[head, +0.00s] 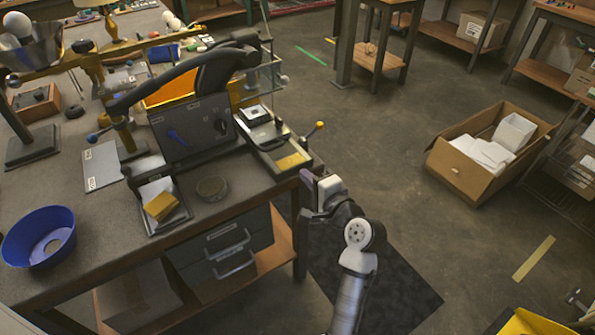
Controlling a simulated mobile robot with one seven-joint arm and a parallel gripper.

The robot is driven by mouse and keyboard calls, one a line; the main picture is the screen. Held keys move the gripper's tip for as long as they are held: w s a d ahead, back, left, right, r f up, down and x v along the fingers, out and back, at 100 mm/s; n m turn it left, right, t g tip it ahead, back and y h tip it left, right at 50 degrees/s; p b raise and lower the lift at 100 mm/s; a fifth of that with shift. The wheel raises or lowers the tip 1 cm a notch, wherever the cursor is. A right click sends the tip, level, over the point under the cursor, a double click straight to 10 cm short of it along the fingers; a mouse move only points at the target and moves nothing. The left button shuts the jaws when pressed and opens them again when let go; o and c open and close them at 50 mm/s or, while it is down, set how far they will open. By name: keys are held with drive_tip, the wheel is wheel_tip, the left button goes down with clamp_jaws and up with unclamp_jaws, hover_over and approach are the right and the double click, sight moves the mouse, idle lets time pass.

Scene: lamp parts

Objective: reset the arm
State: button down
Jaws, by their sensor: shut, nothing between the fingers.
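My gripper (308,178) is at the workbench's front right corner, at the end of my arm. Its fingers are small and dark in this view, and they are shut and empty. I cannot tell whether they touch the bench edge. The workbench (110,245) fills the left side. A blue bowl-shaped shade (38,238) stands on it at the far left. A white bulb (18,24) sits in a metallic cone (30,50) at the top left.
A dark panel (193,128), a yellow block (160,206) on a small tray, a round dark disc (212,188) and a yellow-ended lever (318,126) are on the bench. A cardboard box (455,172) stands on the floor at right.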

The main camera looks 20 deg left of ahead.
drive_tip(key=shift+v, duration=1.4)
